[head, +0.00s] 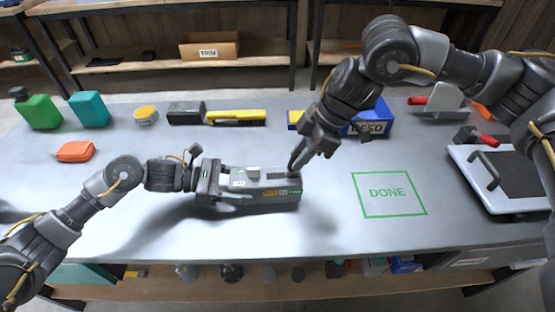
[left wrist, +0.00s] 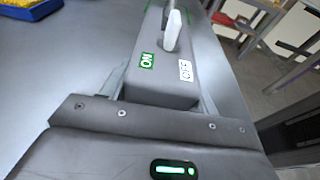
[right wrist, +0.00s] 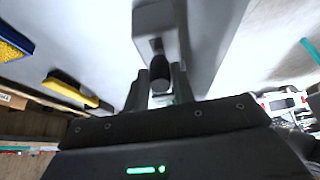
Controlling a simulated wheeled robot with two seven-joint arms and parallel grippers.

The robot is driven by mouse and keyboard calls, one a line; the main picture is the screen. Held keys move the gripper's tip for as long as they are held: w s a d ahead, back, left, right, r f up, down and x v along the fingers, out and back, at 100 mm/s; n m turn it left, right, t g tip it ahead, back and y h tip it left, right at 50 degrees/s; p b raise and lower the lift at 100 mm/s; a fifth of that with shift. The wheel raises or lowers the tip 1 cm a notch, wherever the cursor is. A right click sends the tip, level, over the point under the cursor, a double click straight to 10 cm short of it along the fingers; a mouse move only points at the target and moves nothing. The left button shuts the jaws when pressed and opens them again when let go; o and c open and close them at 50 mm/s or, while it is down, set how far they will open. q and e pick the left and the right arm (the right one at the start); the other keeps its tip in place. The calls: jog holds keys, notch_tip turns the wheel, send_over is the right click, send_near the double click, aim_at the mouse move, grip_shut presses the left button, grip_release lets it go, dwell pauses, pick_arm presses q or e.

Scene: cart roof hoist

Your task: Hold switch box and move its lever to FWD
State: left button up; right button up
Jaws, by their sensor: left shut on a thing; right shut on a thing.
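The grey switch box (head: 270,198) lies on the table in front of me, left of the DONE square. My left gripper (head: 226,189) is shut across its left end. The left wrist view shows the box (left wrist: 160,82) between the fingers, with a white toggle (left wrist: 173,28), a green ON label (left wrist: 147,60) and a white OFF label (left wrist: 185,70). My right gripper (head: 294,165) reaches down to the box's right end. In the right wrist view it is shut on a black-knobbed lever (right wrist: 159,68). Small yellow and green labels on the box's front are too small to read; the lever's setting is unclear.
A green DONE square (head: 389,193) is marked on the table to the right, empty. Green and teal containers (head: 38,111), an orange pouch (head: 75,151), a yellow brush (head: 236,117) and a blue bin (head: 370,122) stand farther back. A grey panel (head: 500,180) is at the far right.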

jog(key=shift+d+f, duration=0.1)
jog(key=shift+d, duration=0.1)
jog(key=shift+d+f, duration=0.2)
jog(key=shift+d, duration=0.35)
jog(key=shift+d+f, duration=0.1)
jog(key=shift+d, duration=0.15)
jog(key=shift+o, duration=1.1)
jog(key=shift+d+f, duration=0.1)
jog(key=o, duration=0.6)
jog(key=shift+v, duration=3)
